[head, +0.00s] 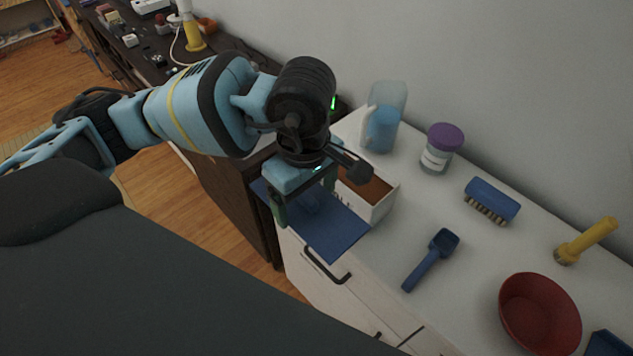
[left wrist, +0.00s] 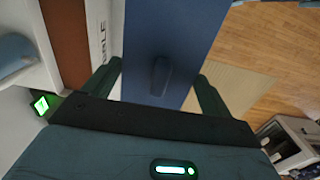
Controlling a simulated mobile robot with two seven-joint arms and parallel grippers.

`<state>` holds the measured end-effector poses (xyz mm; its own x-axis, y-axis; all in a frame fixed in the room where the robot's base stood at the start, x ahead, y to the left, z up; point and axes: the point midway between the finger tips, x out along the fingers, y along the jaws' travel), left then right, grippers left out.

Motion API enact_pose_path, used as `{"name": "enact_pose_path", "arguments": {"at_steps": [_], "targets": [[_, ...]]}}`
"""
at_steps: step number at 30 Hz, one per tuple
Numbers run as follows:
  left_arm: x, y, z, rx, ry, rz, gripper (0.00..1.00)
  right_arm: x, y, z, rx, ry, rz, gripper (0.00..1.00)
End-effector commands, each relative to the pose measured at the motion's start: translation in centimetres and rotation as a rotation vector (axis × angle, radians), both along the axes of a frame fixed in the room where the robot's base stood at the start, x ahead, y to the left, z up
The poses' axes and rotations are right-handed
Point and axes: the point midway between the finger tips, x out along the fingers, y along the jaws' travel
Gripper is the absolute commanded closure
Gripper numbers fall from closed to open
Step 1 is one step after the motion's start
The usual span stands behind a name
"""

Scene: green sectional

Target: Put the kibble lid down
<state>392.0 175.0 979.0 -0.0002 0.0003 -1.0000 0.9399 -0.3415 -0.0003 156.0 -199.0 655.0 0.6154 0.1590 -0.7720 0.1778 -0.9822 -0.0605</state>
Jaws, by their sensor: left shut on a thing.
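The kibble lid (head: 338,234) is a flat blue panel with a small raised handle, which shows in the left wrist view (left wrist: 160,76). My left gripper (head: 305,199) is shut on that handle, with one finger on each side. The lid is in front of the open kibble box (head: 379,209), a white box with brown contents, and partly past the counter's front edge. The box wall, with part of its lettering, also shows in the left wrist view (left wrist: 98,42). I cannot tell whether the lid touches anything below. My right gripper is not in view.
The white counter (head: 460,270) holds a blue scoop (head: 431,260), a pitcher (head: 383,118), a purple-lidded jar (head: 441,148), a blue brush (head: 491,198), a yellow-handled tool (head: 588,240) and a red bowl (head: 540,312). Bare counter lies around the scoop. A dark cabinet adjoins at left.

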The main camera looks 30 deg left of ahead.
Motion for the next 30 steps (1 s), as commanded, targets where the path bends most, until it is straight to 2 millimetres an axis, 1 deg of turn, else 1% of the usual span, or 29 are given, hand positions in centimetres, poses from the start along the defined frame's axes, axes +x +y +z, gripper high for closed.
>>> {"name": "enact_pose_path", "arguments": {"at_steps": [7,11,14,24,30], "targets": [[-0.3,0.1,0.0,0.000,0.000,-0.006,0.38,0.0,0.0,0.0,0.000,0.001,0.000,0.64],[-0.4,0.3,-0.1,0.000,0.000,-0.074,0.38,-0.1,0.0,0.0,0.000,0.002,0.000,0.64],[-0.4,0.7,-0.4,0.000,0.000,-0.196,0.38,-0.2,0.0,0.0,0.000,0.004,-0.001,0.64],[-0.9,2.7,-1.7,0.000,0.001,-0.805,0.38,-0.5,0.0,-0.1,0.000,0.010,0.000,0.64],[-1.1,3.5,-2.2,0.000,0.000,-1.082,0.38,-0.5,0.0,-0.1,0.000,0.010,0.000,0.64]]}}
